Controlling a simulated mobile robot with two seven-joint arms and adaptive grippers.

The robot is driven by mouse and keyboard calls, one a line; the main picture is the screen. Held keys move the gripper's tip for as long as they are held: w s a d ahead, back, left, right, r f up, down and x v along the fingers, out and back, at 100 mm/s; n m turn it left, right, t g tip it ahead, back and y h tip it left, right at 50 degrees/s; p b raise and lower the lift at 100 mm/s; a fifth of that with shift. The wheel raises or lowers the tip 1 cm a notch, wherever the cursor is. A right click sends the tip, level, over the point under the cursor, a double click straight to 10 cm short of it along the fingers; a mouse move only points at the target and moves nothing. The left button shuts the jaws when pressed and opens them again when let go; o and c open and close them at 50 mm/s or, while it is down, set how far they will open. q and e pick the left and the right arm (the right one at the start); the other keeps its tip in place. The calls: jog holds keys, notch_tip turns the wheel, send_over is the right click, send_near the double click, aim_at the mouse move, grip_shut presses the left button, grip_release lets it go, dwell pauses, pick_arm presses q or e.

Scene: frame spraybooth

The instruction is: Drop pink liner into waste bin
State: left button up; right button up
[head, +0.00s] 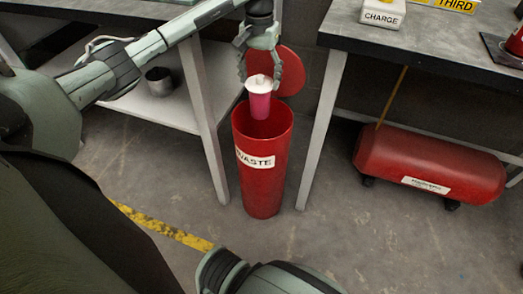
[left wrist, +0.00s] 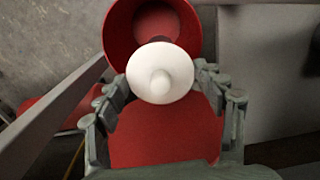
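The pink liner (head: 260,107), with a white knobbed top (head: 258,83), is upright over the mouth of the red waste bin (head: 262,190). Its lower end overlaps the opening in the head view; I cannot tell whether it is below the rim. My left gripper (head: 260,82) is above the bin, pointing down, with its fingers on both sides of the white top. In the left wrist view the white top (left wrist: 160,72) sits between the fingertips (left wrist: 162,80) and hides the pink body. The fingers look closed onto it.
The red round bin lid (head: 290,72) stands open behind the bin. A table with a lower shelf (head: 165,108) holding a dark cup (head: 159,82) is at left. A workbench (head: 420,45) is at right, with a red tank (head: 430,165) beneath. Floor in front is clear.

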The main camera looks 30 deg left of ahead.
pick_arm(q)
jog(key=o, duration=0.5)
jog(key=shift+o, duration=0.2)
notch_tip(320, 180, up, 12)
dwell(0.6)
